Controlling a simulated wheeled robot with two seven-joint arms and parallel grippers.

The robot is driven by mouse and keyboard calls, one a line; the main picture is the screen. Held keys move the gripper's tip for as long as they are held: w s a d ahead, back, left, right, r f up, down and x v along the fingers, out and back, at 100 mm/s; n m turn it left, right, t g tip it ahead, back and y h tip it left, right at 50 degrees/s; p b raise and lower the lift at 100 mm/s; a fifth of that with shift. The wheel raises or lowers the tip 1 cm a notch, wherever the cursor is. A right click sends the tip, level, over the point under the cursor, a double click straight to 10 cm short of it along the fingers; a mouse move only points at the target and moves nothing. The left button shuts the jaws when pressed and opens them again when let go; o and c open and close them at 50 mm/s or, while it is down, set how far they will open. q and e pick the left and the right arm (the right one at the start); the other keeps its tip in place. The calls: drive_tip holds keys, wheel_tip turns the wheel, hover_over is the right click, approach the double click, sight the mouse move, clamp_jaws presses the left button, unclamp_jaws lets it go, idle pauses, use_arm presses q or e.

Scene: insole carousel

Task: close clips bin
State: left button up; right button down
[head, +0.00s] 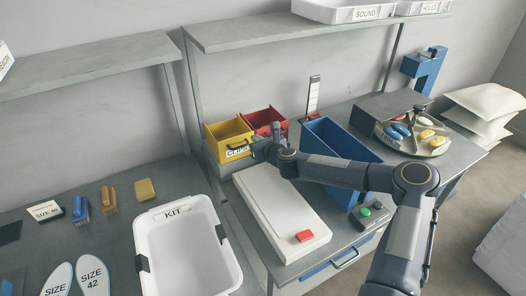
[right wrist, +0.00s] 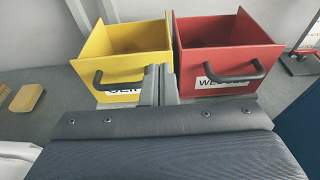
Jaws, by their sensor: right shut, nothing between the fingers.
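The clips bin is the yellow bin (head: 214,134) on the workbench behind the white board; its top is open and its inside looks empty. In the right wrist view the yellow bin (right wrist: 123,37) has a dark front handle (right wrist: 118,84) and a partly hidden label. My right gripper (head: 268,140) is at the bins' fronts. In its wrist view the closed fingertips (right wrist: 160,75) stand by the right end of the yellow bin's handle, holding nothing. I cannot tell whether they touch it. My left gripper is out of view.
A red bin (right wrist: 222,35) stands right beside the yellow one. A white KIT tote (head: 188,250) stands at front left.

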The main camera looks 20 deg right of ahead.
sight(253, 133)
drive_tip(key=shift+w+a+r, duration=0.15)
drive_tip(key=shift+w+r, duration=0.05)
drive_tip(key=shift+w, duration=0.2)
drive_tip(key=shift+w+a+r+b, duration=0.15)
drive_tip(key=shift+w+b, duration=0.2)
drive_tip(key=shift+w, duration=0.2)
drive_tip(key=shift+w+r+b, duration=0.1)
drive_tip(key=shift+w+b, duration=0.25)
drive_tip(key=shift+w, duration=0.2)
